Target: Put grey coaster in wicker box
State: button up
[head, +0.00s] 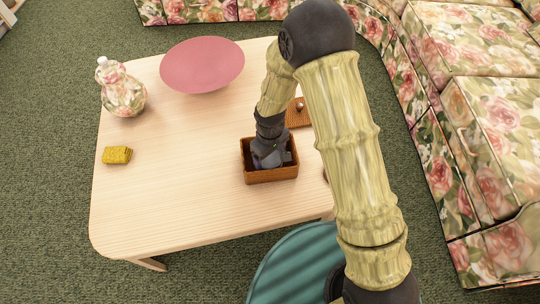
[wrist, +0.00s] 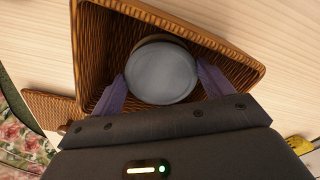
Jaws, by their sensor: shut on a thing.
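The wicker box (head: 272,176) stands open on the wooden table, and its brown woven wall (wrist: 190,27) shows in the wrist view. My gripper (head: 270,160) reaches down into the box. In the wrist view my gripper (wrist: 162,82) has its two purple fingers on either side of the round grey coaster (wrist: 162,72) and is shut on it. The coaster is within the box's rim as seen from the wrist; how far it is above the floor of the box I cannot tell. In the head view my arm and gripper mostly hide the coaster.
A brown wicker lid (head: 298,115) with a knob lies behind the box. A pink bowl (head: 203,66), a floral bottle (head: 122,92) and a yellow sponge (head: 117,155) are on the table (head: 180,200). A floral sofa (head: 480,130) stands at right. The table's left front is clear.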

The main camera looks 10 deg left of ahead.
aim_at(270, 157)
jog(key=shift+f, duration=0.55)
jog(key=o, duration=0.9)
notch_tip(270, 157, up, 13)
jog(key=p, duration=0.5)
jog(key=shift+r, duration=0.1)
